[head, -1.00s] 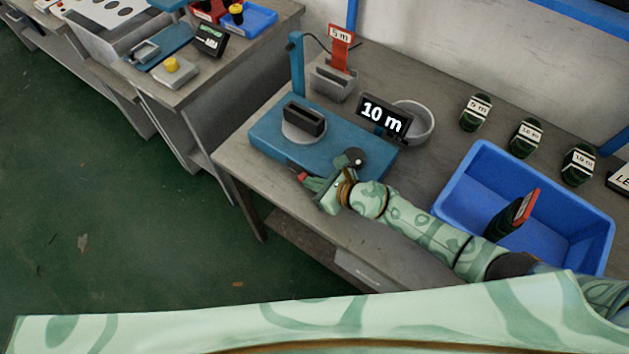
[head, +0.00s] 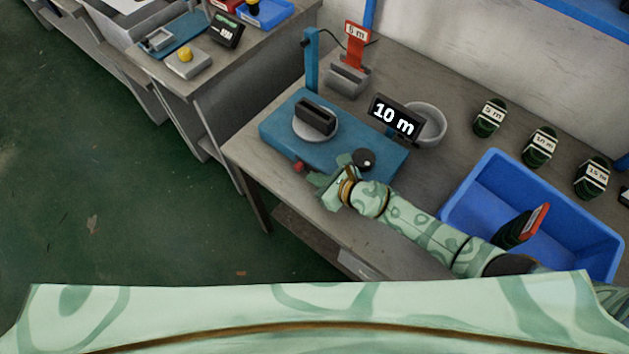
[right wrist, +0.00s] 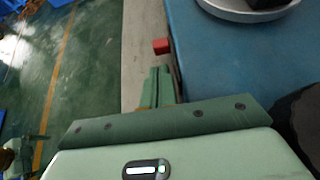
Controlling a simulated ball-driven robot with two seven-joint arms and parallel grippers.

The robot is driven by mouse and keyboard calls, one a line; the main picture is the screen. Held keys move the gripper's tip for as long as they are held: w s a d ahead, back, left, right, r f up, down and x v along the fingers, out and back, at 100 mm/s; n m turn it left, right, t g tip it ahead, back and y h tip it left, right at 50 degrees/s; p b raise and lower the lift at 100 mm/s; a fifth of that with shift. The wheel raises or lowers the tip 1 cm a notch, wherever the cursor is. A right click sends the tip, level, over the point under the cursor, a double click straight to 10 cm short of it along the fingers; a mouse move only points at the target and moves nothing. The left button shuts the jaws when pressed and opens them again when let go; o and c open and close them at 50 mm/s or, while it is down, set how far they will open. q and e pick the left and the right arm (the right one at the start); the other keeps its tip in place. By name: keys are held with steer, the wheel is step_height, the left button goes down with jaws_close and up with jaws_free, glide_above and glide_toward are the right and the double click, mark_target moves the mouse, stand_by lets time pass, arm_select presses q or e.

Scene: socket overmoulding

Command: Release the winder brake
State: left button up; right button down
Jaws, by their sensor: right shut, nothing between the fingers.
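The winder is a blue base (head: 275,134) with a dark block (head: 316,117) on a round grey disc, a black knob (head: 364,159) and a display (head: 396,115) reading "10 m". A small red piece (head: 299,166), which looks like the brake handle, sits at the base's front edge. It also shows as a red block in the right wrist view (right wrist: 161,46). My right gripper (head: 317,181) is shut and empty at that front edge, just right of the red piece. In the right wrist view its fingers (right wrist: 158,86) point toward the red block with a small gap.
A blue bin (head: 467,205) holding a dark item with a red top stands right of the winder, behind my right forearm. Several labelled dark coils (head: 489,118) lie along the wall. A grey bowl (head: 430,122) and a red "5 m" tag (head: 356,45) stand behind the winder.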

steer(key=p+v, duration=0.2)
steer(key=v, duration=0.3)
steer(key=shift+s+d+r, duration=0.1)
steer(key=shift+s+d, duration=0.1)
steer(key=shift+s, duration=0.1)
arm_select(q)
steer(key=r, duration=0.1)
steer(key=r+p, duration=0.1)
steer(key=r, duration=0.1)
steer(key=r+p, duration=0.1)
steer(key=shift+s+d+r, duration=0.15)
steer(key=shift+s, duration=0.2)
arm_select(e)
steer(key=v, duration=0.5)
steer(key=shift+d, duration=0.35)
arm_select(q)
steer(key=shift+d, duration=0.1)
arm_select(e)
steer(key=shift+s, duration=0.1)
